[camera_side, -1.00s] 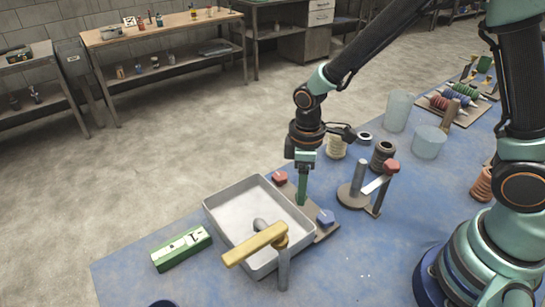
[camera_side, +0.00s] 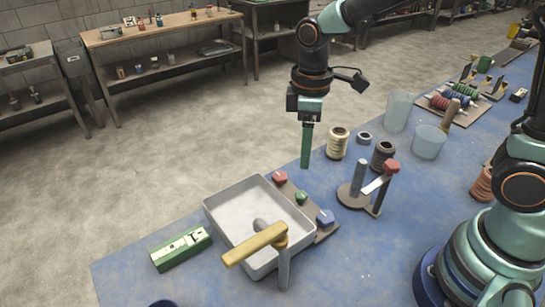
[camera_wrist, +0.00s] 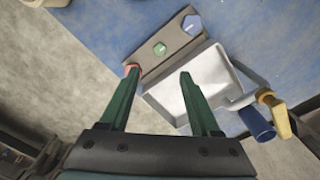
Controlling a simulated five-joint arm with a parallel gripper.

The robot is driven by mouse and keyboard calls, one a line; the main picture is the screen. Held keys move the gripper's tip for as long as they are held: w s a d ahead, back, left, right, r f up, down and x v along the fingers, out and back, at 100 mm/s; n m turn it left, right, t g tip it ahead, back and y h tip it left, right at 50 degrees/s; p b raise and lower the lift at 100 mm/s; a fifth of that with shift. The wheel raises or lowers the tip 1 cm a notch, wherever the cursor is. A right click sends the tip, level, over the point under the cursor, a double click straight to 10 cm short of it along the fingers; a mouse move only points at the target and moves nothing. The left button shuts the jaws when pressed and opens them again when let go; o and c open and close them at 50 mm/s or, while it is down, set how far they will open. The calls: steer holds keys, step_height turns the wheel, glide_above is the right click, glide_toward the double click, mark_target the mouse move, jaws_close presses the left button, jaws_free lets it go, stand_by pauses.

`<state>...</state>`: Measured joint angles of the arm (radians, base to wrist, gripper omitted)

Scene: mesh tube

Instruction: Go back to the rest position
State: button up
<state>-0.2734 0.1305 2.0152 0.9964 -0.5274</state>
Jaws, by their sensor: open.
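My gripper (camera_side: 306,164) hangs in the air above the blue table, fingers pointing down, near the back edge in the side view. In the wrist view its two green fingers (camera_wrist: 158,72) stand apart with nothing between them. Below it, apart from it, is a brown panel (camera_side: 322,234) with a red knob (camera_side: 280,177), a green knob (camera_side: 301,198) and a blue knob (camera_side: 325,217). In the wrist view the green knob (camera_wrist: 159,48) and blue knob (camera_wrist: 192,25) show beyond the fingertips. The red knob is partly hidden behind the left finger.
A grey basin (camera_side: 227,216) with a yellow-handled tap (camera_side: 256,243) stands beside the panel. A stand with a red-tipped lever (camera_side: 391,167), spools (camera_side: 337,144) and clear containers (camera_side: 398,108) stand to the right. A green box (camera_side: 181,248) lies at front left.

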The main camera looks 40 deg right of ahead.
steer(key=s+d+r+m+t, duration=0.5)
steer(key=s+d+r+m, duration=0.1)
steer(key=d+r+m, duration=0.3)
steer(key=shift+s+d+t, duration=0.25)
steer(key=shift+d+t, duration=0.05)
steer(key=shift+d, duration=0.1)
